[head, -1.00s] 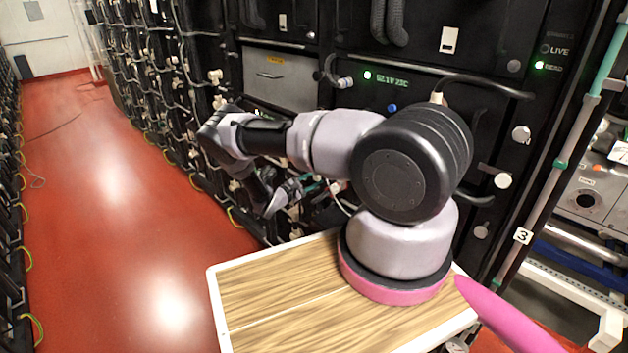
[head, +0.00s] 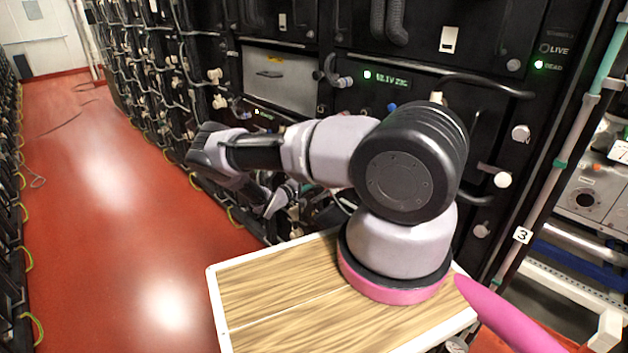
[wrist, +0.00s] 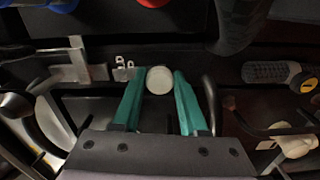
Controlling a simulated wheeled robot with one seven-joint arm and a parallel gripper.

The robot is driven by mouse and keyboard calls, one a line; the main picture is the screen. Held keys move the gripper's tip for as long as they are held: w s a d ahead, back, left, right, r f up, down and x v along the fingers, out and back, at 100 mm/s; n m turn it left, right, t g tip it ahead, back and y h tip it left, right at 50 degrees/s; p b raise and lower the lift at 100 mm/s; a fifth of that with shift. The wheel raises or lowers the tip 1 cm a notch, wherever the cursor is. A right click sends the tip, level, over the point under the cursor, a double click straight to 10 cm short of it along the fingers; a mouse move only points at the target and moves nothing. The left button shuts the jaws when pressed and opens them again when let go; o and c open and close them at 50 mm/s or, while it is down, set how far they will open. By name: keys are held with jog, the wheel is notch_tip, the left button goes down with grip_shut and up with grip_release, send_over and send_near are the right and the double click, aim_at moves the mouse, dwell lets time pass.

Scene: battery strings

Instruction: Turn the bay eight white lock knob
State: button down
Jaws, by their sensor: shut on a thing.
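The white lock knob (wrist: 158,82) is a pale round disc seen end-on in the wrist view. A small white label (wrist: 124,66) sits just left of it; its digits look like an eight but are hard to read. My gripper (wrist: 160,76) has its two teal fingers on either side of the knob and is shut on it. In the head view my own arm largely hides the gripper and the knob. From these frames I cannot tell how far the knob is turned.
A grey metal latch (wrist: 80,65) is left of the knob, and a dark handle with a yellow end (wrist: 275,73) is at the right. Black rack fronts with cables and a grey panel (head: 280,80) stand behind my arm.

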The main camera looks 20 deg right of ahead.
jog(key=shift+f+m, duration=0.1)
jog(key=shift+m, duration=0.5)
jog(key=shift+c, duration=2.2)
grip_release()
jog(key=v, duration=1)
jog(key=shift+a, duration=0.4)
jog(key=shift+s, duration=0.15)
